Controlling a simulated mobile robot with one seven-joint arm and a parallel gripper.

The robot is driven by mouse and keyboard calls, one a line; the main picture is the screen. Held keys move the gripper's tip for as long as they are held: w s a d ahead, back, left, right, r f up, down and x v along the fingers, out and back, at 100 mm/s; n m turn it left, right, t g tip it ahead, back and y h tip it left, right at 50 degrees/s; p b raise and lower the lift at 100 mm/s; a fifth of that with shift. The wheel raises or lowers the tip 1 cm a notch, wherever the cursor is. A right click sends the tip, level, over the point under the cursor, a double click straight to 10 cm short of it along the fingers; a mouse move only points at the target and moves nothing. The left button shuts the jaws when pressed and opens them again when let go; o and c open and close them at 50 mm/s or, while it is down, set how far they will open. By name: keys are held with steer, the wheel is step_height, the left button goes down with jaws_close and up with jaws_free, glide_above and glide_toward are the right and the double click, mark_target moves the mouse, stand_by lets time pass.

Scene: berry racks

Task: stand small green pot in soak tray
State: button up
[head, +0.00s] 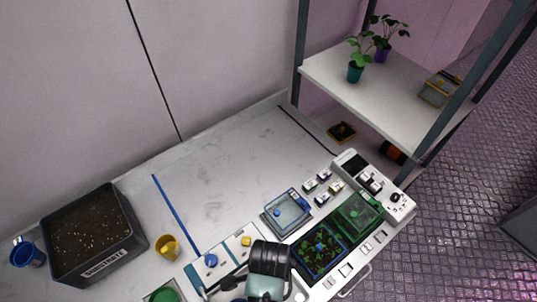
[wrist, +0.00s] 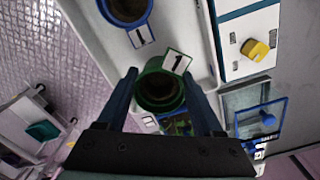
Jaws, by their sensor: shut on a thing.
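My gripper (wrist: 160,84) is shut on a small green pot (wrist: 157,104), one blue finger on each side of it. The pot has a dark inside, and a white card marked 1 (wrist: 177,62) shows at its rim. A shallow clear tray with a blue rim (head: 304,228), which looks like the soak tray, stands at the middle of the bench. The wrist view shows it to the right of the gripper (wrist: 241,101), apart from the pot. I cannot tell how high the pot is held.
A blue pot (wrist: 127,10) stands above the gripper in the wrist view. A substrate bin (head: 93,247), blue cup (head: 27,254) and yellow cup (head: 167,247) stand left. A green-lidded planter (head: 357,212) is right of the tray. Potted plants stand on the shelf (head: 395,103).

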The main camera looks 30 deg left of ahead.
steer(key=shift+f, duration=1.5)
steer(key=shift+f, duration=0.1)
steer(key=o, duration=1.3)
steer(key=shift+o, duration=0.2)
